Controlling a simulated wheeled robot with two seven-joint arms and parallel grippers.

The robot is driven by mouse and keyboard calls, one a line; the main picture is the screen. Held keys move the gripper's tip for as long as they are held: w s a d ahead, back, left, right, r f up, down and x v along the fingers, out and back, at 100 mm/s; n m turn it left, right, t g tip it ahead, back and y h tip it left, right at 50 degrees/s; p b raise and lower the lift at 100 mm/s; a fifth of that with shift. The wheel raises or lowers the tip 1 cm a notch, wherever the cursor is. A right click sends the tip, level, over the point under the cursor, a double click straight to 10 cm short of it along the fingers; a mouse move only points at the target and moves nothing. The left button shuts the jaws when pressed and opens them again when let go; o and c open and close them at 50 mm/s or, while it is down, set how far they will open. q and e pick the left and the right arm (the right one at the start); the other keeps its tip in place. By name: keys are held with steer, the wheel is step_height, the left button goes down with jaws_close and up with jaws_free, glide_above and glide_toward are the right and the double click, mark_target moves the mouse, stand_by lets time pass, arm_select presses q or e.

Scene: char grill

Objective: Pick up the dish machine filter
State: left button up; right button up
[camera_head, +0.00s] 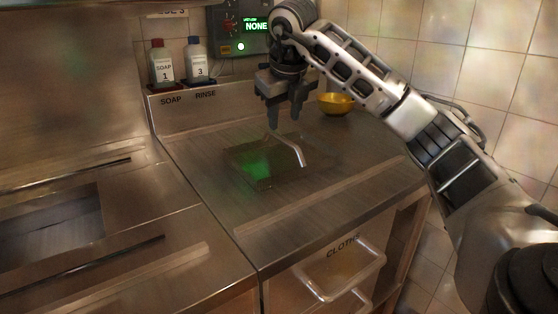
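The dish machine filter (262,171) looks like a flat, dark, square mesh panel, lit green at its left side. It lies on the steel counter. A bent metal handle (292,149) rises from it. My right gripper (283,122) points down just above the upper left end of the handle. Its two fingers are apart, and nothing shows between them. Whether a finger touches the handle is hard to tell. My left gripper is out of view.
A soap bottle (161,64) and a rinse bottle (197,62) stand at the back left. A yellow bowl (335,104) sits behind, right of my gripper. A sink opening (50,225) is at the left. Below the counter is a cloths bin (340,270). The counter's front is clear.

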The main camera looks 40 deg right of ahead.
mark_target(286, 139)
steer(key=x, duration=0.5)
steer(key=shift+s+d+b+x, duration=0.15)
steer(key=shift+x, duration=1.2)
steer(key=shift+s+d+b+x, duration=0.15)
steer(key=shift+x, duration=1.25)
steer(key=shift+r, duration=0.1)
jaws_close()
